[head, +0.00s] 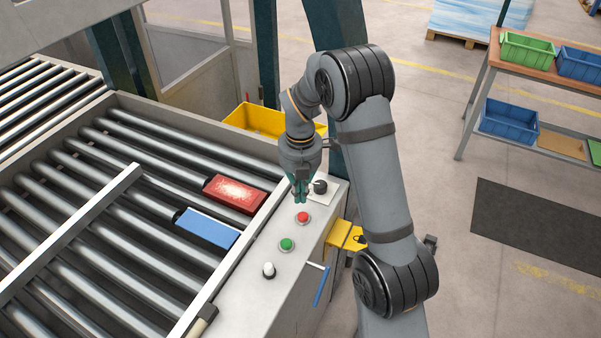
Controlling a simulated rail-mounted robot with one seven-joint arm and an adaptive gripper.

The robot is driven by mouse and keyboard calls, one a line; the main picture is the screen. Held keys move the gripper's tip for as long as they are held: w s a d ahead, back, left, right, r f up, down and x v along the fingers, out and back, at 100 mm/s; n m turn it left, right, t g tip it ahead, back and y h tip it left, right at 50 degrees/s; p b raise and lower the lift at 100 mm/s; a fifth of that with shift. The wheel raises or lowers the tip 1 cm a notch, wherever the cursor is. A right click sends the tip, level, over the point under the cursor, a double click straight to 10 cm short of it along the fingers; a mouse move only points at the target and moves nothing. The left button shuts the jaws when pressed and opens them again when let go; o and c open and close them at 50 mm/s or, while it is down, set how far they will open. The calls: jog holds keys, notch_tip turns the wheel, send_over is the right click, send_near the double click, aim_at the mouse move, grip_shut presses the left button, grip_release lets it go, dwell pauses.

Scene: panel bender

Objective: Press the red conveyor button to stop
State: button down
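The red button (303,217) sits in a pale ring on the light control panel (243,293) along the right side of the roller conveyor (150,250). My gripper (300,201) points down just behind the red button in the picture, its teal fingertips close together. I cannot tell its exact height above the panel or whether it touches anything. The fingers look shut with nothing visible between them. The red button is in full view. A green button (286,244) is nearer on the same panel, with a white knob (268,269) nearer still.
A black knob (320,187) stands close to the right of my gripper. A red block (234,193) and a blue block (207,228) lie on the rollers. A yellow bin (255,120) is behind. A shelf table (545,70) with bins stands at the right.

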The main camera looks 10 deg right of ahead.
notch_tip(320, 180, up, 7)
jog(key=shift+w+f, duration=0.15)
dwell(0.7)
